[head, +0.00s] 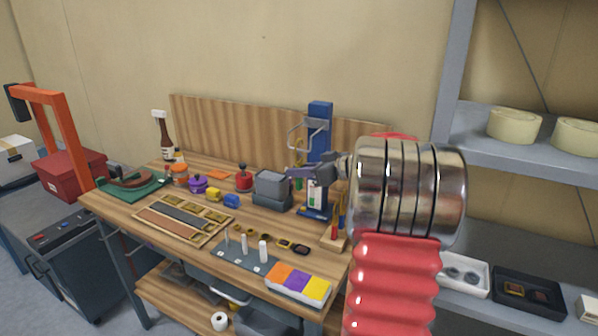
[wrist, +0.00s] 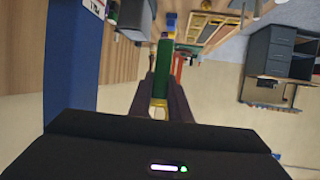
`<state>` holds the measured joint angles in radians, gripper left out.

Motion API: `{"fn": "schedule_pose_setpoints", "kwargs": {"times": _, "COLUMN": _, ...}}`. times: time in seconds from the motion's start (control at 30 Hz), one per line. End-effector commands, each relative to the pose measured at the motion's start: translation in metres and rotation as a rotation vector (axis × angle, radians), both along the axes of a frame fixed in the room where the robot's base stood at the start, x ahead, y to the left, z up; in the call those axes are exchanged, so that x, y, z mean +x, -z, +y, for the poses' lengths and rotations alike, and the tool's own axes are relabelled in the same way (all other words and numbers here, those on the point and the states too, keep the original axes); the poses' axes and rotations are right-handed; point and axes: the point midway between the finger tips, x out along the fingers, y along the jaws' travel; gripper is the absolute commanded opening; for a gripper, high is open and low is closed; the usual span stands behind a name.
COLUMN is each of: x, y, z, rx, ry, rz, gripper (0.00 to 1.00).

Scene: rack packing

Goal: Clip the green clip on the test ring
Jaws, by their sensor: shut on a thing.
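My gripper (head: 292,173) is beside the blue stand on the workbench. In the wrist view its two dark fingers (wrist: 160,95) are shut on the green clip (wrist: 163,70), with yellow at its near end. In the head view a little green of the clip (head: 299,184) shows by the fingertips. The blue stand (head: 320,112) carries a grey bracket and a thin yellowish loop (head: 292,140), which may be the test ring. The loop is above the gripper, apart from the clip. The stand also fills the left of the wrist view (wrist: 70,70).
The workbench (head: 125,205) holds a grey box (head: 271,184), a red knobbed pot (head: 243,180), a wooden tray (head: 160,228) and a grey plate with white pegs (head: 240,256). A tricolour box (head: 299,283) stands at the front edge. Shelving is at the right.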

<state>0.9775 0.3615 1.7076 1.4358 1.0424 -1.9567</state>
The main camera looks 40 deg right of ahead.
Motion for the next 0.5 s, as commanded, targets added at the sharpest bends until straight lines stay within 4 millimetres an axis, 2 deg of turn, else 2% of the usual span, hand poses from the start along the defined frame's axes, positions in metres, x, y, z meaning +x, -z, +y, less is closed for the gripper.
{"fn": "schedule_pose_setpoints", "kwargs": {"times": 0.5, "x": 0.0002, "y": 0.0073, "z": -0.0011, "rx": 0.001, "ry": 0.001, "rz": 0.0, "gripper": 0.0}}
